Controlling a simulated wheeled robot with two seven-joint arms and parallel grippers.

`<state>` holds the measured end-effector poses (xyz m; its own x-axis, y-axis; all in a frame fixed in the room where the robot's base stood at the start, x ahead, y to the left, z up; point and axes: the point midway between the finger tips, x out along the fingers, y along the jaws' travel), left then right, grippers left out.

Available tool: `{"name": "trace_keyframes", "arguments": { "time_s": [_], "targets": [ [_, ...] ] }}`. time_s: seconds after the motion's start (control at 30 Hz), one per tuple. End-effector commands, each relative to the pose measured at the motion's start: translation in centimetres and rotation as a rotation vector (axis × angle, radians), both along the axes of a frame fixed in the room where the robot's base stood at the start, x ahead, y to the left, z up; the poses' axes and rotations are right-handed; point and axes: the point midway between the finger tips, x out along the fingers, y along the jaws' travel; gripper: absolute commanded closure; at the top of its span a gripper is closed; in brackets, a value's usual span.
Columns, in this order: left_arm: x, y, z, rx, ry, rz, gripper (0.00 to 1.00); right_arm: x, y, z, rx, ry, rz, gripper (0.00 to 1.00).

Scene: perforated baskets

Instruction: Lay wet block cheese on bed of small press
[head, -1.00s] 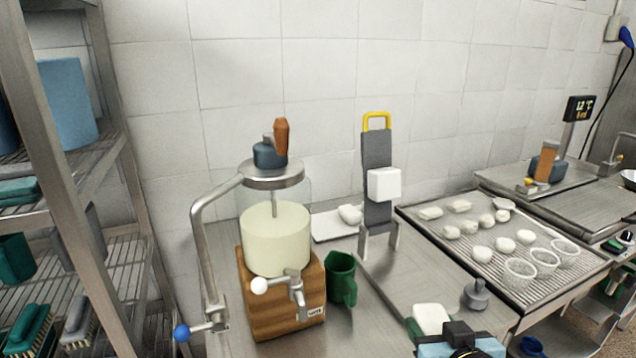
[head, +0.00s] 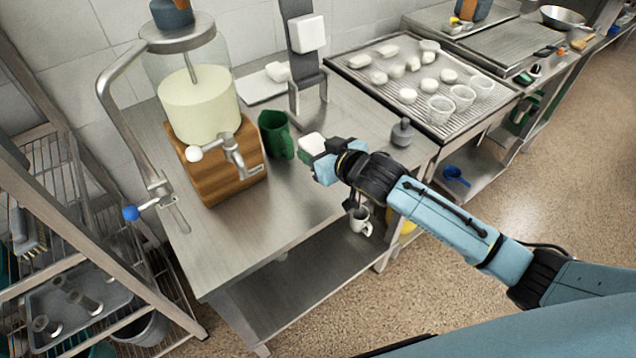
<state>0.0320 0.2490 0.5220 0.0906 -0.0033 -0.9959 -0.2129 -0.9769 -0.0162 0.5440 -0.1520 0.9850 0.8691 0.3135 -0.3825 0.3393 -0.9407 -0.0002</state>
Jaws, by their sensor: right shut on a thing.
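The white block cheese (head: 311,144) is at the tip of my right gripper (head: 322,163), over the steel table. The gripper is shut on it; the fingers are largely hidden by the wrist, and a bit of green shows beside the block. A grey upright stand (head: 306,72) with a white block (head: 307,34) on its front stands behind, its top cut off by the frame. It may be the small press, but I cannot tell for sure; its bed is not clearly visible. My left gripper is not in view.
A grey knobbed weight (head: 402,132) is to the right. A draining tray (head: 440,127) holds several white pieces. The front left tabletop is clear.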

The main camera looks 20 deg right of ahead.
Motion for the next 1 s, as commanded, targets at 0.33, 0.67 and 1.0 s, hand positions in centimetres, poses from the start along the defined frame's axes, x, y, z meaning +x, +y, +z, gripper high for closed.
{"name": "trace_keyframes", "arguments": {
  "time_s": [0.33,0.67,1.0],
  "targets": [
    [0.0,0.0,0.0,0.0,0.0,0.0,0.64,0.2,-0.1,-0.2,0.001,-0.001,0.003,0.78],
    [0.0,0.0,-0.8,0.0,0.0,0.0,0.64,0.2,0.0,-4.8,0.001,0.0,0.003,0.78],
    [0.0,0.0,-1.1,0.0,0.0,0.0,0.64,0.2,0.0,-9.0,0.001,0.002,0.001,0.78]
  ]
}}
